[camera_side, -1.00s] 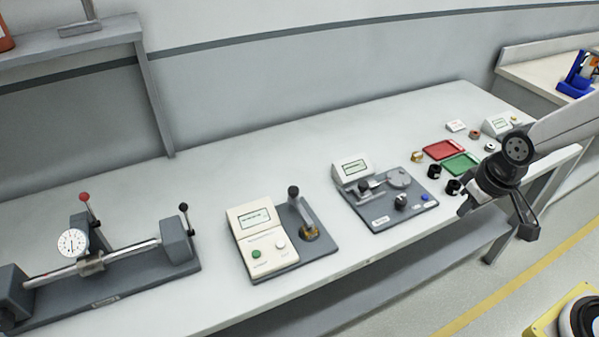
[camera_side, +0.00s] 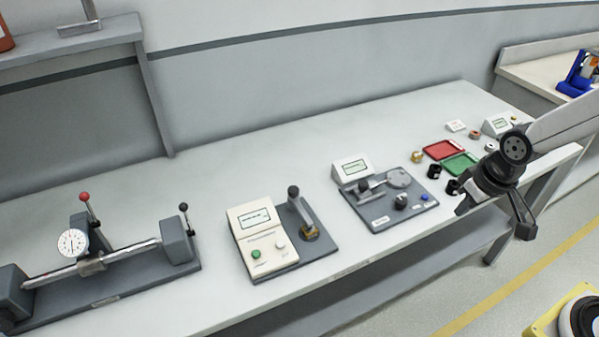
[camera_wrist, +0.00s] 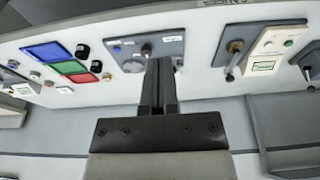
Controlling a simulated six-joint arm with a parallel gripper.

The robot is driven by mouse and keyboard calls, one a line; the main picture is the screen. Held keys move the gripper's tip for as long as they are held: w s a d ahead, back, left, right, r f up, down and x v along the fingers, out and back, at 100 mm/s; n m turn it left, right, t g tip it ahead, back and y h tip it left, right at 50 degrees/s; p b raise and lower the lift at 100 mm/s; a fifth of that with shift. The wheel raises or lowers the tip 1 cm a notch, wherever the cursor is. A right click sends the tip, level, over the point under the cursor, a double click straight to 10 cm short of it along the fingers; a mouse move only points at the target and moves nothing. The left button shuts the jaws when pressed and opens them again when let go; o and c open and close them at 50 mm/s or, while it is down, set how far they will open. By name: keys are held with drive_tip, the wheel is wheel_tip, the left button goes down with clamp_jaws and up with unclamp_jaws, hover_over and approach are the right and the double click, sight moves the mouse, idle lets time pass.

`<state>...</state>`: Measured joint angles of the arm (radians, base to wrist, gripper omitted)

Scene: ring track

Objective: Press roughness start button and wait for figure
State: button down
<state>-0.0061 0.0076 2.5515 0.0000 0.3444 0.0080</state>
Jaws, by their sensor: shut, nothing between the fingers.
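A grey instrument (camera_side: 385,208) with a small display (camera_side: 355,167) stands mid-bench. It carries a round plate (camera_side: 398,177), an arm reaching to it, a dark knob (camera_side: 401,201) and a blue button (camera_side: 424,197). Its label is too small to read. It also shows in the wrist view (camera_wrist: 171,37), with the blue button (camera_wrist: 117,49) at its left. My gripper (camera_side: 526,231) is shut and empty, off the bench's front edge, right of and apart from the instrument. In the wrist view the closed fingers (camera_wrist: 159,62) overlap the instrument's lower edge.
A cream tester (camera_side: 262,243) with a green button stands left of it, and a dial-gauge stand (camera_side: 90,262) farther left. Red (camera_side: 440,150) and green trays (camera_side: 461,164) with several small rings lie right. The bench is clear behind the instruments.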

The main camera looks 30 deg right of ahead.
drive_tip(key=w+a+t, duration=0.2)
drive_tip(key=w+a, duration=0.4)
drive_tip(key=w, duration=0.3)
drive_tip(key=m+t+y, duration=0.2)
drive_tip(key=t+y, duration=0.1)
drive_tip(key=y, duration=0.2)
hover_over(258, 255)
wheel_tip(258, 255, down, 6)
drive_tip(key=shift+f, duration=0.25)
drive_tip(key=shift+f, duration=0.2)
drive_tip(key=shift+f, duration=4.2)
